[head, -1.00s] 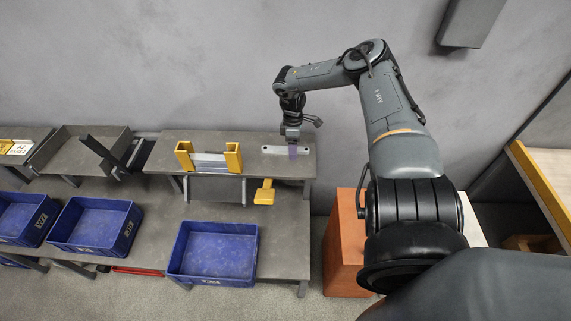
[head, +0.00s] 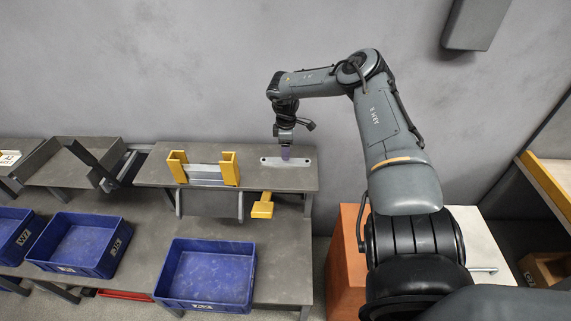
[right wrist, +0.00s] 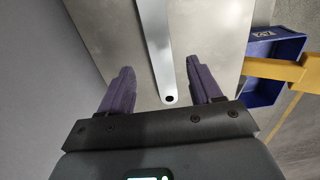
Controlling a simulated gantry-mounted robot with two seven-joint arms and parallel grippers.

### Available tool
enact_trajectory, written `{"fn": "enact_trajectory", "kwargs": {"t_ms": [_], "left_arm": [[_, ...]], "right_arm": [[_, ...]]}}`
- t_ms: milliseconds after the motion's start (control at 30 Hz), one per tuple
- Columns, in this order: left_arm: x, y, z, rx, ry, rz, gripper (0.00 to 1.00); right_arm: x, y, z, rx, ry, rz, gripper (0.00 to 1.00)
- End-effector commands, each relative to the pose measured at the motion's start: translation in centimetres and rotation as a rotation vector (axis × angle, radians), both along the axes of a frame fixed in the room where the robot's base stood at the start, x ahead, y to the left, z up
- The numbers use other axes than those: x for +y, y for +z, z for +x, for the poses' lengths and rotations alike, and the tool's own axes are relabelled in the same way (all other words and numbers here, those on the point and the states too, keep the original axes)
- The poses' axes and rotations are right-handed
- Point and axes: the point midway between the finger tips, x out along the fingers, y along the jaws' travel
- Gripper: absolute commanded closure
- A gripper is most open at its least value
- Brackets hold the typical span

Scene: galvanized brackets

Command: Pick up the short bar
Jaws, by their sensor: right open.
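The short bar (head: 301,161) is a flat, light metal strip with a hole near its end. It lies on the raised grey shelf, to the right of the yellow-ended holder. In the right wrist view the bar (right wrist: 155,40) runs away from me, and its holed near end lies between the fingers in the picture. My right gripper (head: 285,152) is over the bar with its purple fingers pointing down, hiding part of it. In the right wrist view the right gripper (right wrist: 161,85) is open and empty. My left gripper is not in view.
A holder with yellow ends (head: 229,168) and a grey metal middle stands on the shelf (head: 250,182). A yellow piece (head: 262,207) juts from the shelf's front. Blue bins (head: 207,272) stand below. A dark angled bracket (head: 88,155) is at left. The wall is close behind.

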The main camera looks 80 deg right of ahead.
Motion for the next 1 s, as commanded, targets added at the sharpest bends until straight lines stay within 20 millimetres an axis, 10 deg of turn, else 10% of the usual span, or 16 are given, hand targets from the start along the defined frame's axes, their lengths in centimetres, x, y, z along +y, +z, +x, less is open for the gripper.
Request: {"fn": "enact_trajectory", "kwargs": {"t_ms": [333, 733, 1000], "left_arm": [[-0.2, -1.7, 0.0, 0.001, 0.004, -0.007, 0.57], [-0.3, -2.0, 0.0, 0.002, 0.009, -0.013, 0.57], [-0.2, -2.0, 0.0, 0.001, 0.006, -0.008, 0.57]], "right_arm": [[0.1, -4.4, -0.7, 0.004, 0.0, 0.001, 0.36], [0.1, -4.9, -0.5, 0.001, 0.001, 0.002, 0.36], [0.1, -5.0, -0.5, 0.001, 0.001, 0.002, 0.78]]}}
